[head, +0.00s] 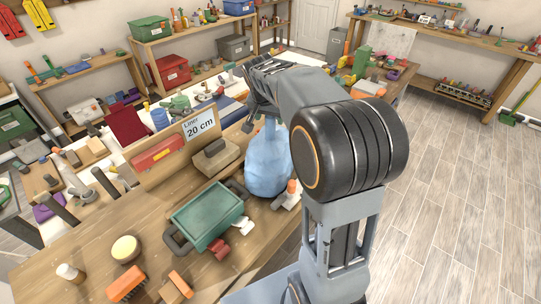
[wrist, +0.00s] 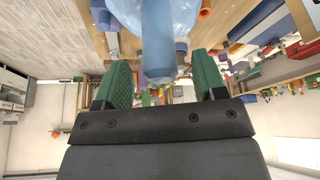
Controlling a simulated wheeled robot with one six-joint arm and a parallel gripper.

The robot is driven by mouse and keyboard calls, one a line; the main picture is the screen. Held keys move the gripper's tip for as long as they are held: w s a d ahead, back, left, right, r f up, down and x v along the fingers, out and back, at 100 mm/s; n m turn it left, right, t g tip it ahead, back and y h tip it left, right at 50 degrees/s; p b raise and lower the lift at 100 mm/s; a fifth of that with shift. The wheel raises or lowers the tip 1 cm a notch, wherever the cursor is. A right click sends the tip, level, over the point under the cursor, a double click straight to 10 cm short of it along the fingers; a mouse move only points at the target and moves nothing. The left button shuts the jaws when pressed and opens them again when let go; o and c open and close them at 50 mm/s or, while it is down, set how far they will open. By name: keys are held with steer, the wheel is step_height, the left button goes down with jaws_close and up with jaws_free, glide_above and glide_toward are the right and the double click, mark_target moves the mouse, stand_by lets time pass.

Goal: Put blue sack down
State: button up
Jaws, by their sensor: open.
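The blue sack (head: 267,163) stands on the wooden bench beside the green bin, bulging at the bottom and narrowing upward. In the wrist view its narrow neck (wrist: 157,42) points toward my gripper (wrist: 160,64). The two green finger pads are spread, one on each side of the neck's end, with gaps visible on both sides. In the head view my arm reaches over the sack from the right, and the wrist hides the sack's top. I cannot tell how deep the neck sits between the fingers.
A green bin (head: 205,214) with dark handles stands left of the sack. The floor (head: 455,190) at right is clear.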

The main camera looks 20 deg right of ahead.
steer(key=shift+x, duration=1.1)
steer(key=shift+c, duration=0.2)
jaws_close()
steer(key=shift+r, duration=0.15)
